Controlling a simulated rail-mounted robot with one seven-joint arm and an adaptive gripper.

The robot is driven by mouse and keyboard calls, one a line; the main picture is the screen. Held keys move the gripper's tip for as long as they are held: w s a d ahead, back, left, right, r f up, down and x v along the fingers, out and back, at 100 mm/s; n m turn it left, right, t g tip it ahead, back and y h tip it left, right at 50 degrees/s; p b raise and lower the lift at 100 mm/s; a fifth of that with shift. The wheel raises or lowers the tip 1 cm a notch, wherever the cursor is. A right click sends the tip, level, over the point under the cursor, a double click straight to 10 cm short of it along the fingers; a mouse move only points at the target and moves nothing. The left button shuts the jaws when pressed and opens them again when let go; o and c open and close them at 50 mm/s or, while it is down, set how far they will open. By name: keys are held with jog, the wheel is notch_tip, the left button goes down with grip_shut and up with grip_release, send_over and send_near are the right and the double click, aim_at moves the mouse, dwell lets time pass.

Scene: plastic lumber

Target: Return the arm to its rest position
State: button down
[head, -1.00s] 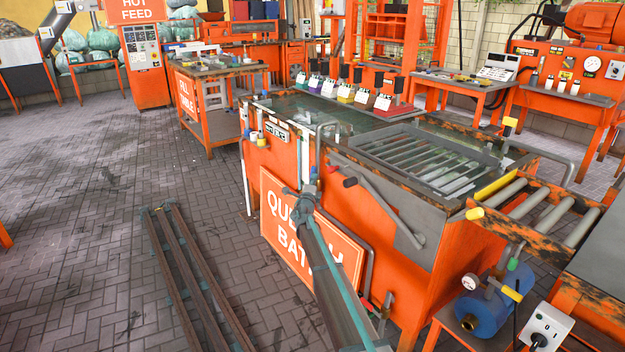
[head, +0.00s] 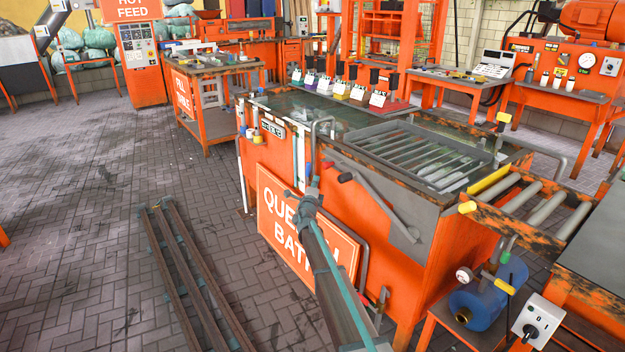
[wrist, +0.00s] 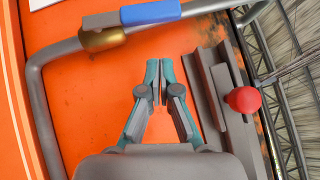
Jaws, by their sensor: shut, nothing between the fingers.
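My gripper (wrist: 160,68) shows in the wrist view with its two teal-and-grey fingers drawn together and nothing between them. It faces the orange side of the quench bath (wrist: 120,85). In the head view my arm reaches up from the bottom and ends in front of the bath's near side (head: 395,255), by the quench bath sign (head: 277,212). The fingers are too small there to make out. I cannot tell how wide the gap to the bath wall is.
A blue-handled valve (wrist: 150,12) on a grey pipe (wrist: 45,110) lies above and left of the fingers. A grey lever with a red knob (wrist: 243,100) lies right. Dark rails (head: 180,265) lie on the floor left. A blue pump (head: 488,300) stands right. Open paving (head: 90,180) lies left.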

jog(key=r+v, duration=0.1)
jog(key=v, duration=0.7)
jog(key=s+d+f+m+g+h, duration=0.35)
jog(key=s+d+f+m, duration=0.3)
jog(key=m, duration=0.55)
jog(key=s+d+f+m+g+h, duration=0.2)
jog(key=s+d+f+m+g, duration=0.25)
jog(key=s+f+m, duration=0.55)
jog(key=s+d+f+m+g+y, duration=0.1)
jog(key=s+d+f+m+g, duration=0.3)
jog(key=s+f+m, duration=0.7)
jog(key=s+d+f+m+g+y, duration=0.15)
jog(key=s+f+m+g, duration=0.5)
jog(key=s, duration=0.75)
jog(key=s+a+f+m+g+y, duration=0.2)
jog(key=s+f+m+g+y, duration=0.1)
jog(key=s, duration=1.1)
jog(key=s+a+f+m+g+y, duration=0.2)
jog(key=s+f+m+g, duration=0.1)
jog(key=s, duration=1.2)
jog(key=s+a+f+m+g+y, duration=0.2)
jog(key=s+m+g+y, duration=0.15)
jog(key=s, duration=1.05)
notch_tip(320, 180, up, 15)
jog(key=w+t+p, duration=0.1)
jog(key=w+p, duration=0.1)
jog(key=p, duration=1.5)
jog(key=shift+w+f+t+h, duration=0.15)
jog(key=shift+f+t+h, duration=0.05)
jog(key=shift+t+h, duration=0.2)
